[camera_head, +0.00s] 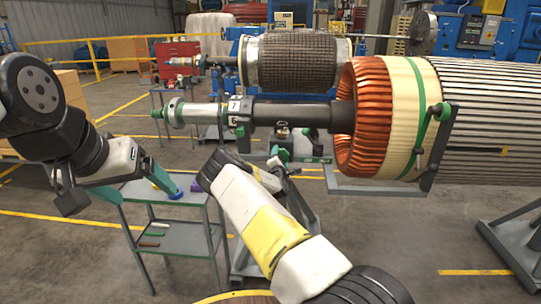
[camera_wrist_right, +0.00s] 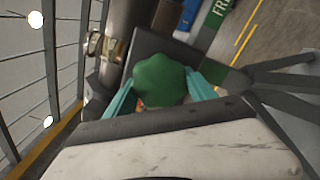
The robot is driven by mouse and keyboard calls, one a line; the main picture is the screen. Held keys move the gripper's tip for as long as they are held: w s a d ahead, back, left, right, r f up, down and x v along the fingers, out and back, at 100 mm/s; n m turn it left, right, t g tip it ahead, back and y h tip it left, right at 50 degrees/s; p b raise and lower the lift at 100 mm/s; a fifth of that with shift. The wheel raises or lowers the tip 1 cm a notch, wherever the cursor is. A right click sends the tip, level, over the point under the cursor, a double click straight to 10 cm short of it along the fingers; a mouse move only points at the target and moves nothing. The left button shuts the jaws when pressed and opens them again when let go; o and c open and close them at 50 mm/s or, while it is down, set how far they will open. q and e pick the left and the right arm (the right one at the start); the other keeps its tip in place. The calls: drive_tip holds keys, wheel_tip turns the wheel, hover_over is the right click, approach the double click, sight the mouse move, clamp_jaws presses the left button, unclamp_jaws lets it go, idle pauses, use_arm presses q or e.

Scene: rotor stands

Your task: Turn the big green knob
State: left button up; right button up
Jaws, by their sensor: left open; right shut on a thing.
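The big green knob (camera_wrist_right: 160,80) fills the middle of the right wrist view, a rounded, lobed green cap in front of a dark bracket. My right gripper (camera_wrist_right: 161,82) has one teal finger on each side of it and is shut on it. In the head view the right arm reaches up to the stand below the shaft, and its fingers are small and partly hidden there. My left gripper (camera_head: 135,187) is open and empty, its teal fingers spread above a small grey table.
The rotor shaft (camera_head: 285,113) and copper winding (camera_head: 366,118) stand just above my right gripper. The grey table (camera_head: 180,238) holds a blue item (camera_head: 176,193) and a purple item (camera_head: 196,186) on top, with tools on its lower shelf. Open floor lies at the lower right.

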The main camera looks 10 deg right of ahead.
drive_tip(key=shift+f, duration=0.1)
idle(0.3)
drive_tip(key=o, duration=1.4)
drive_tip(key=v, duration=0.8)
drive_tip(key=shift+d, duration=0.1)
